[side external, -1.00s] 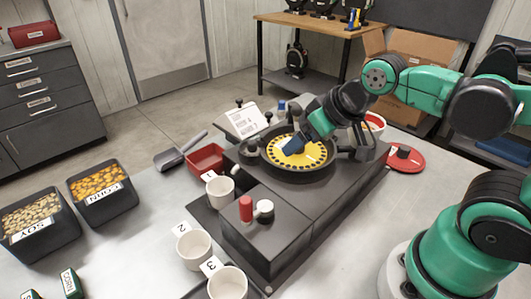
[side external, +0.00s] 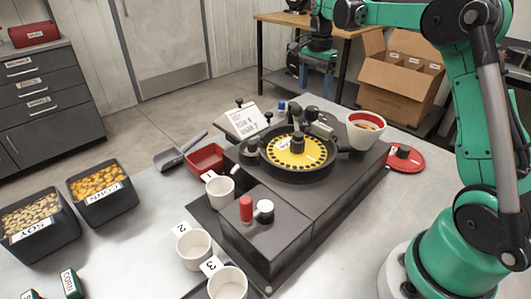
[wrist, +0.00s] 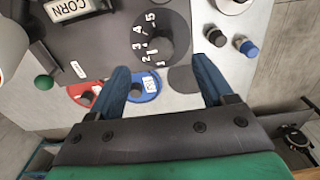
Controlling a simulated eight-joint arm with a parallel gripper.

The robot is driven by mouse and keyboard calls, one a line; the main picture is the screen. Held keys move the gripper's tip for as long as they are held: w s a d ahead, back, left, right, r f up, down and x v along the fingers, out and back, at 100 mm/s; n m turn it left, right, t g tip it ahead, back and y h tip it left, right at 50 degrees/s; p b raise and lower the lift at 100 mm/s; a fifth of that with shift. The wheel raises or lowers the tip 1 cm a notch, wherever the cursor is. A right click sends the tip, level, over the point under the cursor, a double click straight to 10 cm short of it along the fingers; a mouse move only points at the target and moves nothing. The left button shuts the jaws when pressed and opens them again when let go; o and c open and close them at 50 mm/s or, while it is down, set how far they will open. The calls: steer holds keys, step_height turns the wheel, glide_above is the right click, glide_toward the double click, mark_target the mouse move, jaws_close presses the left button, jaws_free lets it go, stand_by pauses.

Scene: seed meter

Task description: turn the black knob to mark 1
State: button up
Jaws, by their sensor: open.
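The black knob (wrist: 154,46) shows in the wrist view on a dark round dial with white numbers 1 to 5 around its left side. Which mark it points to is too small to tell. My gripper (wrist: 160,66) is open and empty, with one blue finger on each side below the knob in the picture. The fingers do not appear to touch it. In the side view my gripper (side external: 316,76) hangs in the air above and behind the seed meter (side external: 280,205). I cannot make out the numbered dial there.
The yellow seed plate (side external: 285,154) sits in the meter. A white bowl with a red rim (side external: 362,140) stands at its right. A red disc (wrist: 83,94) and a blue disc (wrist: 145,89) lie near the dial. Small black (wrist: 214,36) and blue-topped (wrist: 244,46) posts stand to its right.

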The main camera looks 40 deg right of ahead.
mark_target(312, 108)
steer(key=shift+f, duration=2.85)
jaws_close()
